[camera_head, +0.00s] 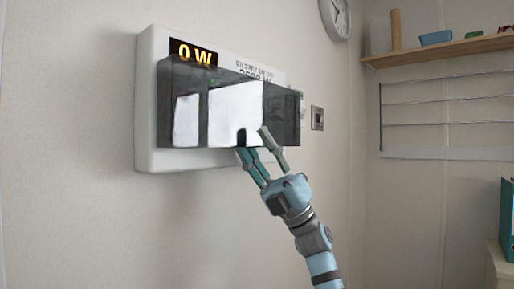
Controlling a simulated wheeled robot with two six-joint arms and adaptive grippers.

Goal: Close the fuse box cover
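The white fuse box (147,110) is mounted on the wall at the upper left. Its dark, see-through, glossy cover (280,115) hangs across the front of the box and reflects bright patches. I cannot tell whether the cover is fully flush with the box. My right gripper (254,143) reaches up from below, with its fingertips at the cover's lower edge, right of its middle. Its fingers are apart, with nothing visible between them. One fingertip overlaps the cover in the picture; contact is not clear. My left gripper is not in view.
A lit "0 W" display (193,53) shows above the cover. A small wall switch (317,118) is right of the box. A clock (336,17), a wooden shelf (440,50) and a wire rack (445,103) are farther right. The wall below the box is clear.

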